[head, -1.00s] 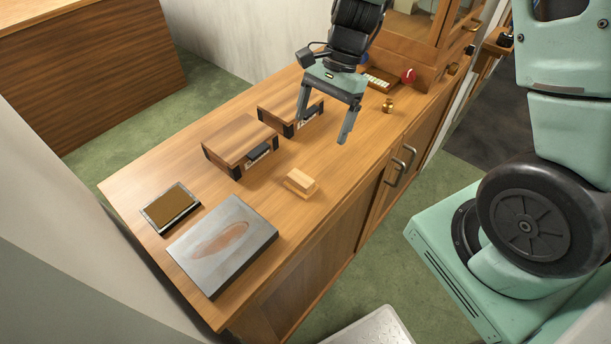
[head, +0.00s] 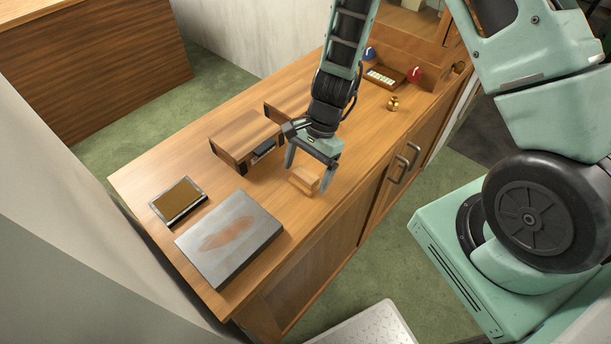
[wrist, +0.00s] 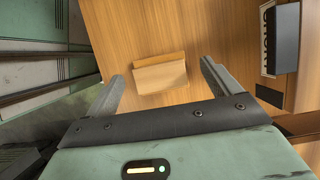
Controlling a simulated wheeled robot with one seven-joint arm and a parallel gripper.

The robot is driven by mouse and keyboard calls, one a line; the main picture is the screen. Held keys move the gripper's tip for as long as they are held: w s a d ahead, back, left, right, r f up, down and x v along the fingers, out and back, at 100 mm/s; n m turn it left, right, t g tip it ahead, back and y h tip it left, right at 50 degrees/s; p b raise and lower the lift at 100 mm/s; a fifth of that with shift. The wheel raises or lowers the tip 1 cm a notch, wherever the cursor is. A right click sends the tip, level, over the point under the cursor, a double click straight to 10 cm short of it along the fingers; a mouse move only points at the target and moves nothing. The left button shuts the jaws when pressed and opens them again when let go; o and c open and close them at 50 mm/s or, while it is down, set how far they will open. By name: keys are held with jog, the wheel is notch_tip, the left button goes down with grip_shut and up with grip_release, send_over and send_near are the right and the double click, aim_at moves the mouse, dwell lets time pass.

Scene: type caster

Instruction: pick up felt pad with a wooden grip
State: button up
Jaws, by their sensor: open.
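The wooden grip of the felt pad (head: 304,180) shows as a small pale wooden block on the bench top, near its front edge; I cannot make out the felt itself. In the wrist view the block (wrist: 160,74) lies ahead of and between the two fingers. My gripper (head: 308,181) is open and empty, with its fingertips on either side of the block in the head view. In the wrist view my gripper (wrist: 164,78) points down at the bench, and the fingers do not touch the block.
On the wooden bench (head: 160,163), a wooden box with a dark front (head: 243,137) stands left of the block. A grey slab with a brown stain (head: 228,238) and a dark-framed brown pad (head: 178,201) lie nearer. A brass piece (head: 393,104) stands farther back.

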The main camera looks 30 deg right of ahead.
aim_at(305, 175)
jog(key=shift+s+a+f, duration=0.1)
jog(key=shift+a+f, duration=0.1)
jog(key=shift+f, duration=0.4)
jog(key=c, duration=1.2)
jog(key=shift+o, duration=0.2)
jog(key=shift+r, duration=0.1)
notch_tip(305, 175, up, 10)
jog(key=shift+f, duration=0.1)
jog(key=o, duration=0.5)
jog(key=shift+c, duration=1.5)
jog(key=shift+a, duration=0.1)
